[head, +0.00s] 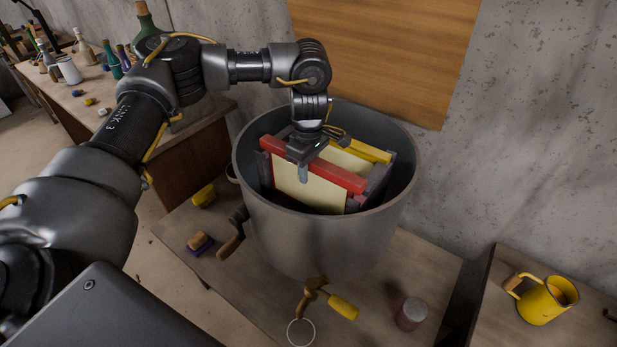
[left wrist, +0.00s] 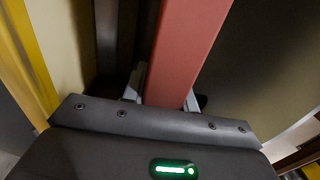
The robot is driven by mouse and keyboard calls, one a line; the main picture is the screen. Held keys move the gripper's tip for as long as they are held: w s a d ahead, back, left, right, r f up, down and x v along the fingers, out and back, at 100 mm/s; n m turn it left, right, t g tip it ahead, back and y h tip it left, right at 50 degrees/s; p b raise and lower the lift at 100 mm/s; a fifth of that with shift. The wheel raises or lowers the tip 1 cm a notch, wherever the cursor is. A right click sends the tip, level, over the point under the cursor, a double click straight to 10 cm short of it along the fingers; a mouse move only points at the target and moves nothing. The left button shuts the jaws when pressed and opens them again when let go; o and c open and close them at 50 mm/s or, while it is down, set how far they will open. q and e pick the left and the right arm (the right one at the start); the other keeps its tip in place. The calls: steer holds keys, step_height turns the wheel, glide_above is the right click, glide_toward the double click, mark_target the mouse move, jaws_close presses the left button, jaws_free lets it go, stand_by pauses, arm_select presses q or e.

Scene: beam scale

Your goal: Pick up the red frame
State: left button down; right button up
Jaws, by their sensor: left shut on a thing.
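The red frame (head: 340,174) has a red top bar and a cream panel. It stands upright inside a large grey metal drum (head: 318,235), on the side nearer to me. My left gripper (head: 303,172) points down over the red bar and is shut on it near its middle. In the left wrist view the red bar (left wrist: 187,50) passes between the two fingers. A yellow frame (head: 362,151) stands behind it in the drum. The lower part of the red frame is hidden by the drum wall. My right gripper is not in view.
The drum stands on a wooden table (head: 420,265) and has a crank handle (head: 232,235) and a tap (head: 314,290). A small jar (head: 411,314) stands at the right. A yellow pitcher (head: 546,302) is on another table. A workbench with bottles (head: 147,20) is at the back left.

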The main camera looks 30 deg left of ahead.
arm_select(q)
step_height(320, 180, up, 25)
steer(key=shift+r+p, duration=0.2)
steer(key=shift+p, duration=0.1)
stand_by(0.5)
steer(key=shift+p, duration=0.85)
steer(key=shift+r, duration=0.1)
stand_by(1.0)
